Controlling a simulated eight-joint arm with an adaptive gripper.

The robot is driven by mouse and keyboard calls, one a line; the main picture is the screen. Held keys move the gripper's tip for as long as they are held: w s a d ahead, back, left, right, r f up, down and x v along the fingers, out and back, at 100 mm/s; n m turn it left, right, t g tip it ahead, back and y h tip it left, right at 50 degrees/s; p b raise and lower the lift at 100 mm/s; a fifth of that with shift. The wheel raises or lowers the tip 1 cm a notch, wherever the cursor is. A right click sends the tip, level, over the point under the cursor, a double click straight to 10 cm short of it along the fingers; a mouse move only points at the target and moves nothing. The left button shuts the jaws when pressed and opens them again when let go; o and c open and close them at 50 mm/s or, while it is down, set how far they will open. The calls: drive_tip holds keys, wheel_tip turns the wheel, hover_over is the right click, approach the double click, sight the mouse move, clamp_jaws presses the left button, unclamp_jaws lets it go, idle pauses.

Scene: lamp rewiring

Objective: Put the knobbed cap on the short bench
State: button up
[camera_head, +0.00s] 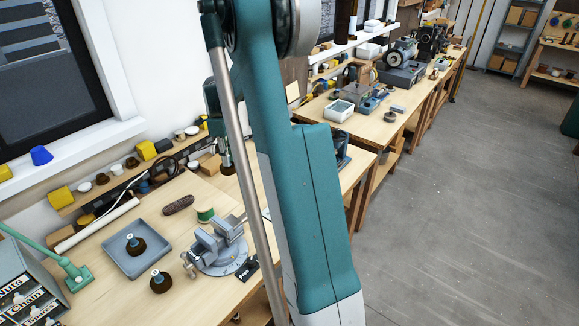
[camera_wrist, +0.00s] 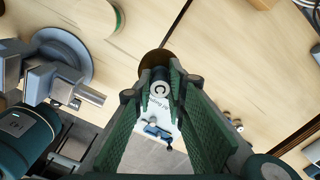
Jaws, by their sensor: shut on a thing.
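My gripper (camera_head: 226,160) hangs above the near bench (camera_head: 205,290), just left of my arm in the head view. In the wrist view, my gripper (camera_wrist: 160,95) has its two green pads closed on the grey knob of a dark brown round cap (camera_wrist: 156,57). The knob's top (camera_wrist: 160,89) carries a dark letter like a C. The cap is partly hidden by the fingers, and I cannot tell whether it touches the surface below. Two similar knobbed caps show: one (camera_head: 135,244) in a blue-grey tray, one (camera_head: 158,282) on the bench. I cannot tell which bench is the short one.
A grey vise (camera_head: 218,246) on a round base stands beside a green spool (camera_head: 205,214). The tray (camera_head: 118,258) lies to the left. A row of small items lines the wall. Another bench (camera_head: 320,106) stands farther back, with clear floor (camera_head: 440,220) to the right.

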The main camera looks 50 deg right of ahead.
drive_tip(key=s+d+m, duration=0.2)
drive_tip(key=s+d, duration=0.2)
drive_tip(key=d, duration=0.8)
hover_over(257, 194)
wheel_tip(257, 194, down, 9)
drive_tip(key=shift+s+f, duration=0.15)
drive_tip(key=shift+f, duration=0.35)
wheel_tip(257, 194, down, 6)
drive_tip(key=shift+p, duration=0.3)
drive_tip(key=shift+f, duration=0.2)
drive_tip(key=shift+f, duration=1.8)
drive_tip(key=shift+f, duration=0.15)
